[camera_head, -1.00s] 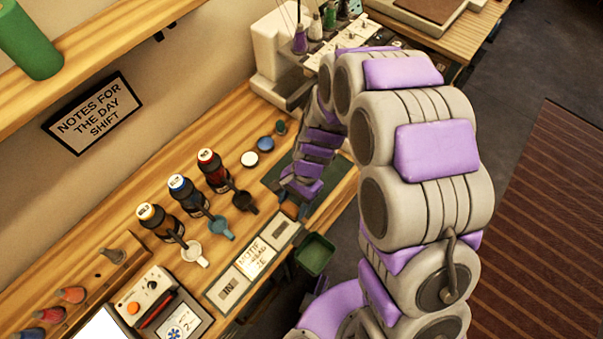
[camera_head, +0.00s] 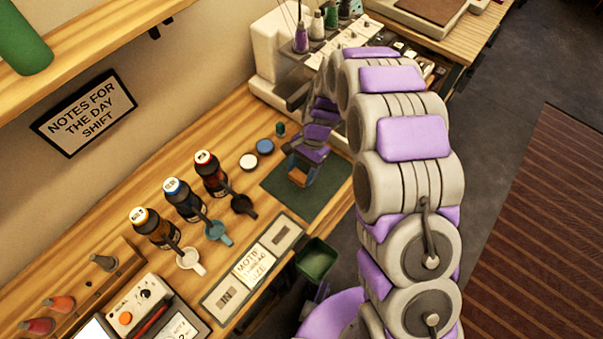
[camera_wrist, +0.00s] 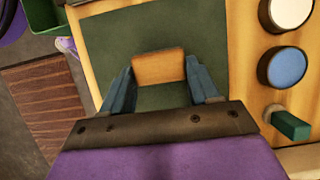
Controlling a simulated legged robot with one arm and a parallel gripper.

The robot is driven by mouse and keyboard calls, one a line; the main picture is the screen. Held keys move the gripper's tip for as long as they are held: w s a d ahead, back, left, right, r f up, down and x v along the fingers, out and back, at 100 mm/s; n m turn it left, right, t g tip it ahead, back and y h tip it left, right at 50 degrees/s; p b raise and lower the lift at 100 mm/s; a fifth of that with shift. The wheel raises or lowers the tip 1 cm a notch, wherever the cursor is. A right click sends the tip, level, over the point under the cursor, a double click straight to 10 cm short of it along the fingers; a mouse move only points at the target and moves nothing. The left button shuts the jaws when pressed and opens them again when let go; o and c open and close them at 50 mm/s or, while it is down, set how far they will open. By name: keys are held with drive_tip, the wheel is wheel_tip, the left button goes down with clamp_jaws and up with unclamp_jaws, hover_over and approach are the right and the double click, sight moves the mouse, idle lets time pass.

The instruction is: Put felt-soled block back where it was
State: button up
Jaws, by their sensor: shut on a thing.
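An orange-brown wooden block (camera_wrist: 158,66) is between the blue fingers of my gripper (camera_wrist: 160,72) in the wrist view; its underside is hidden, so I cannot see any felt. My gripper is shut on it, over the dark green mat (camera_wrist: 100,45). In the head view my gripper (camera_head: 301,172) and the block (camera_head: 297,177) are over the same mat (camera_head: 330,196), left of its middle. I cannot tell whether the block touches the mat.
Blue (camera_head: 265,146) and white (camera_head: 248,161) discs and a small green piece (camera_head: 280,130) stand beyond the mat. Several bottles (camera_head: 210,172) and cups are to the left. A labelled tray (camera_head: 225,298) and green bin (camera_head: 316,260) are nearer. A sewing machine (camera_head: 275,60) stands behind.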

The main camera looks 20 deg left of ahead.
drive_tip(key=shift+d+f, duration=0.1)
drive_tip(key=shift+f, duration=0.7)
drive_tip(key=shift+d, duration=0.25)
drive_tip(key=o, duration=1)
drive_tip(key=shift+a, duration=0.2)
drive_tip(key=p+v, duration=0.3)
drive_tip(key=v, duration=0.9)
drive_tip(key=shift+d, duration=0.1)
